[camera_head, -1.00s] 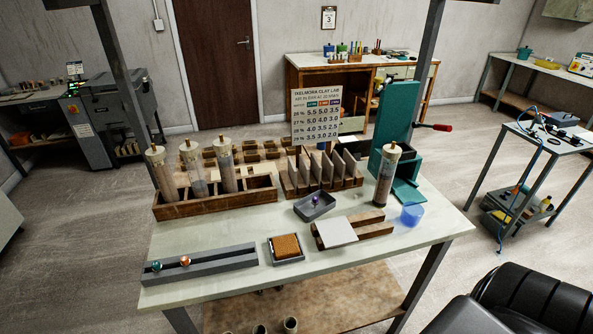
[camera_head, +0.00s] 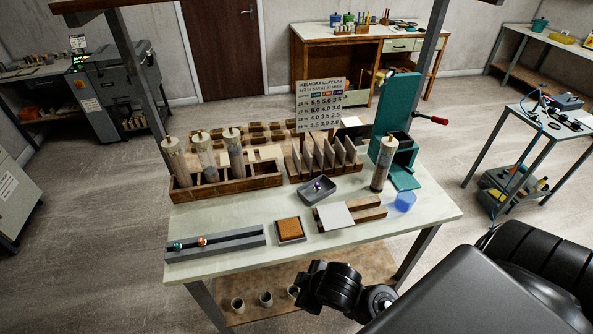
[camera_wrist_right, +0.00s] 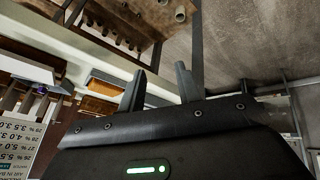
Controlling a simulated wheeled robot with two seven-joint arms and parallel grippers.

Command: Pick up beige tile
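A pale beige, flat square tile (camera_head: 335,216) lies on a wooden block (camera_head: 368,211) near the front of the workbench, right of centre. My right gripper (camera_head: 310,276) is in front of the bench's near edge, apart from the tile and nearer to me. In the right wrist view its two fingers (camera_wrist_right: 160,88) are spread with nothing held between them. That view is turned over, so I cannot surely pick out the tile there. My left gripper is not in view.
A small tray with an orange-brown pad (camera_head: 290,228) sits left of the tile. A grey tray with a purple ball (camera_head: 318,187) is behind it, and a blue cup (camera_head: 405,200) to its right. A grey rail (camera_head: 215,244) lies front left. Tall cylinders (camera_head: 383,165) stand behind.

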